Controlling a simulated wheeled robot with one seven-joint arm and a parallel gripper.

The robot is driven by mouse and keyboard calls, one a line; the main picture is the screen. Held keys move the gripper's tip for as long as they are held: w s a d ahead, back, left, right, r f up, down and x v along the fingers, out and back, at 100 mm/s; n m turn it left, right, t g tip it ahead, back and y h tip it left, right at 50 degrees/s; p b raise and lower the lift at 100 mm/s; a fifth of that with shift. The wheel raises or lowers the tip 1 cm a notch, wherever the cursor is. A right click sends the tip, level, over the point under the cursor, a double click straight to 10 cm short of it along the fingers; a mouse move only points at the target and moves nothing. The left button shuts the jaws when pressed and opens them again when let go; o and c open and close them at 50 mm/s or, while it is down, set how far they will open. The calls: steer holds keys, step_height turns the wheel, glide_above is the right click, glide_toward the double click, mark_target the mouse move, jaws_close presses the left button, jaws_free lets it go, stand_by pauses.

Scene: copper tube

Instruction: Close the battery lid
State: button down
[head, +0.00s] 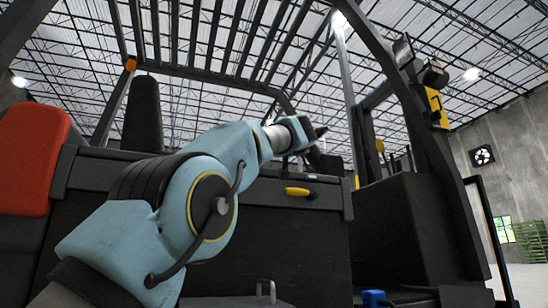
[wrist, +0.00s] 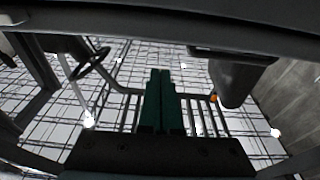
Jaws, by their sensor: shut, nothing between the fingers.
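A dark forklift body (head: 280,238) fills the middle of the head view. A yellow handle (head: 298,191) sits on its dark upper side panel, which may be the battery lid; its outline and how far it is open are unclear. My gripper (head: 318,132) is above and a little right of the yellow handle, apart from it, at the end of my raised blue arm. In the wrist view the green fingers (wrist: 160,75) are together and empty. A dark edge (wrist: 200,20) crosses the top of that view.
The forklift's seat (head: 143,115) stands behind my arm, under the overhead guard (head: 205,78). A red-orange body part (head: 32,158) is at the left. A steering wheel (wrist: 91,62) shows upside down in the wrist view. A blue object (head: 373,298) is at the bottom. Open floor lies far right.

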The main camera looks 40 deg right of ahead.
steer(key=s+a+f+b, duration=0.2)
steer(key=s+f+b, duration=0.3)
steer(key=s+b, duration=0.1)
steer(key=shift+v, duration=0.9)
steer(key=shift+f, duration=0.15)
